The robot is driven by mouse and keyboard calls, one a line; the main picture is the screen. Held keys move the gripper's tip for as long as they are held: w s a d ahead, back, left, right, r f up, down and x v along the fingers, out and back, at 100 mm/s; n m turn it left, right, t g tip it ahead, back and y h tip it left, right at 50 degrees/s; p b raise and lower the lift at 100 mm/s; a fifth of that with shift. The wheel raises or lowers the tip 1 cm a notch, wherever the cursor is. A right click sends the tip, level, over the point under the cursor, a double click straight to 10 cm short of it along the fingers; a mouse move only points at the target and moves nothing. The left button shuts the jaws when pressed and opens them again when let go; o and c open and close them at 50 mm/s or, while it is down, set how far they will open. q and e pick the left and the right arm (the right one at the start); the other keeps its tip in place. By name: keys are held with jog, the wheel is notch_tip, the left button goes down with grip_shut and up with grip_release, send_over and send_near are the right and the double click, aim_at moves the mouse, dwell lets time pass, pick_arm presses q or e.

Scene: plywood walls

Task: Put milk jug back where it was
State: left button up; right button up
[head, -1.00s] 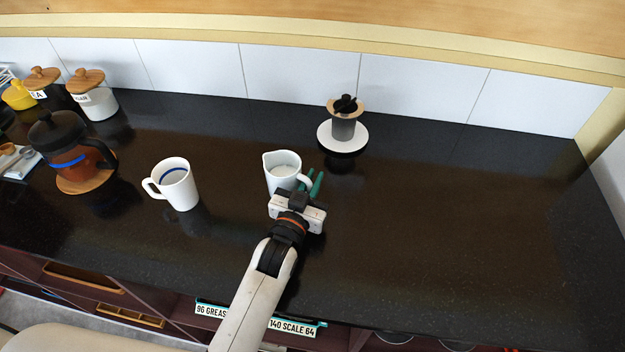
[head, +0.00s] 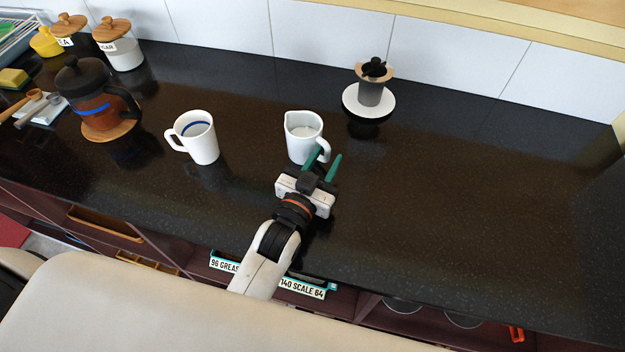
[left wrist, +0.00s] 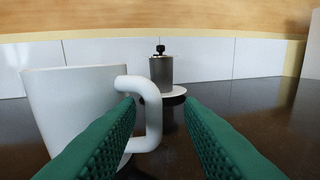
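The milk jug (head: 303,143) is white, holds pale liquid, and stands upright on the dark counter, its handle toward the lower right. My left gripper (head: 324,162) has green fingers, open and apart, just in front and right of the jug. In the left wrist view the jug (left wrist: 75,105) fills the left side. Its handle reaches into the space near the left fingertip; whether that finger is inside the handle loop or touching it I cannot tell. My right gripper is not in view.
A white mug (head: 200,143) stands left of the jug. A grey cup-like container (head: 370,93) sits on a white saucer (head: 354,112) behind right. A French press (head: 92,100) and lidded canisters (head: 123,54) stand at left. The counter's right side (head: 470,190) is clear.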

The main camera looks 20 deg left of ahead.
pick_arm(q)
jog(key=s, duration=0.3)
jog(key=s+a+b, duration=0.1)
jog(key=s, duration=0.2)
jog(key=shift+s+a, duration=0.15)
jog(key=shift+s, duration=0.25)
